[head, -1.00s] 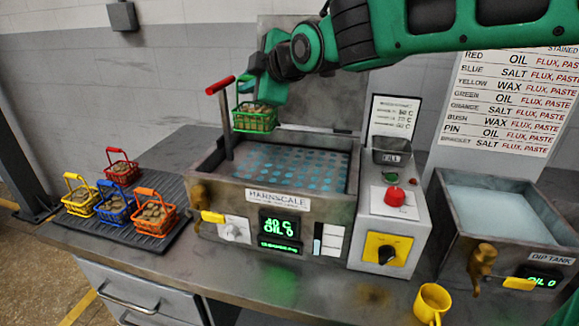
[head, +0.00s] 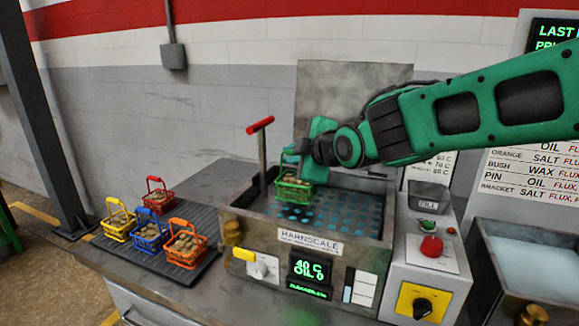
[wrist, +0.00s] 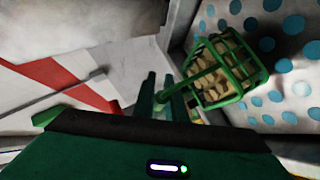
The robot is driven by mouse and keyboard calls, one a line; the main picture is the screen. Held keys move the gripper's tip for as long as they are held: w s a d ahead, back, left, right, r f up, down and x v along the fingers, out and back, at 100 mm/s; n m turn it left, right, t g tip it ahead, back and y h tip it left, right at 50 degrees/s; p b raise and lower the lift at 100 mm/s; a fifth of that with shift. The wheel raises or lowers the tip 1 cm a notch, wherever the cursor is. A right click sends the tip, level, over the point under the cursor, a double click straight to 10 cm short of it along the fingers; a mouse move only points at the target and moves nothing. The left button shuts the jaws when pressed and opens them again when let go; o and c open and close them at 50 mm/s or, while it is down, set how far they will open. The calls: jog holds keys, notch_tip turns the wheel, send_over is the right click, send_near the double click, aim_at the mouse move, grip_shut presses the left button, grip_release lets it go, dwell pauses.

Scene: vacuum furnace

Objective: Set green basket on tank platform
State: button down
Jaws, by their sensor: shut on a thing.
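The green basket (head: 294,190), filled with tan pieces, hangs from my gripper (head: 300,157) over the left back part of the tank. In the wrist view the green basket (wrist: 228,68) hangs beside my gripper (wrist: 163,98), whose fingers are shut on its handle. The tank platform (head: 335,212) is a perforated plate with blue-looking holes inside the Harnscale tank (head: 310,240). The basket's bottom appears close to the platform; I cannot tell whether it touches.
A red-handled lever (head: 261,150) stands just left of the basket. Red (head: 158,200), yellow (head: 118,225), blue (head: 150,236) and orange (head: 186,246) baskets stand on the dark ribbed mat (head: 205,215). A control box (head: 430,260) and the dip tank (head: 530,262) are at right.

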jog(key=shift+f, duration=1.1)
jog(key=shift+f, duration=0.1)
jog(key=c, duration=1.8)
grip_release()
jog(key=shift+s+d+r, duration=0.2)
jog(key=shift+s+r, duration=0.05)
jog(key=shift+s, duration=0.1)
jog(key=v, duration=1.1)
